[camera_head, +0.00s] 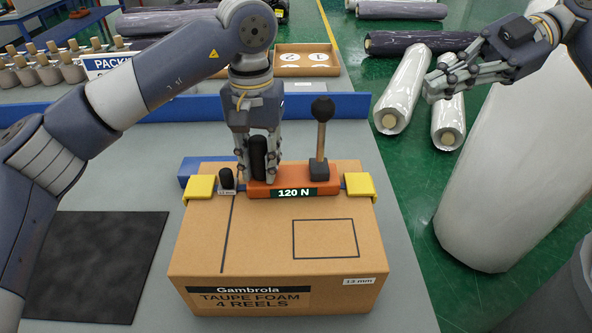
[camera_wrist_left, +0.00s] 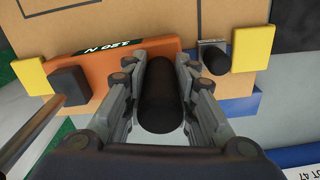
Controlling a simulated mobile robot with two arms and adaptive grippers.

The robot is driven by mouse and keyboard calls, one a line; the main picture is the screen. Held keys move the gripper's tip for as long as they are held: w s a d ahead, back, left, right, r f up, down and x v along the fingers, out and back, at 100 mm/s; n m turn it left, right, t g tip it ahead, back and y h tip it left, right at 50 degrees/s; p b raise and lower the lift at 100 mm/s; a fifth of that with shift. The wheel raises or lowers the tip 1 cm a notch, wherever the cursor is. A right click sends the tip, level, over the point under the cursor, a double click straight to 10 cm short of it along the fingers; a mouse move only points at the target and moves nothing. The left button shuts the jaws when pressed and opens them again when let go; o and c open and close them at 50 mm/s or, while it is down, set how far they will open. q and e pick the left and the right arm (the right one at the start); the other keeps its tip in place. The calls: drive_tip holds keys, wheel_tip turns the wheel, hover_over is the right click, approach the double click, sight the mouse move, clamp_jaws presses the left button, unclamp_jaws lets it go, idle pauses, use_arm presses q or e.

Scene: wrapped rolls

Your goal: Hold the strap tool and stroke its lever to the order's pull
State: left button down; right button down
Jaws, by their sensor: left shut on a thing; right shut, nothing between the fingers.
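The orange strap tool (camera_head: 265,189) lies on top of the cardboard box (camera_head: 270,232), and its display reads 120 N. Its lever (camera_head: 321,135) stands upright at the tool's right end, with a black knob on top. My left gripper (camera_head: 258,173) is shut on the tool's black upright handle (camera_wrist_left: 161,95). A small black knob (camera_head: 227,178) with a 13 mm tag stands left of the tool. Yellow corner guards (camera_head: 200,187) sit at both box edges, with a blue strap between them. My right gripper (camera_head: 436,87) is shut and empty, off to the right in the air.
A blue rail (camera_head: 325,106) runs behind the box. A dark mat (camera_head: 95,265) lies to the left on the grey table. Wrapped rolls (camera_head: 403,88) lie on the green floor, and a large white roll (camera_head: 500,190) stands at the right. A cardboard tray (camera_head: 305,60) is behind the rail.

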drive_tip(key=a+r+h, duration=0.3)
drive_tip(key=a, duration=0.5)
drive_tip(key=a+r+h, duration=0.4)
drive_tip(key=a, duration=0.4)
drive_tip(key=shift+w+r+m+h, duration=0.15)
drive_tip(key=shift+r+m+h, duration=0.15)
drive_tip(key=shift+f, duration=0.1)
drive_tip(key=x, duration=0.9)
drive_tip(key=shift+a+f, duration=0.2)
drive_tip(key=shift+f, duration=0.2)
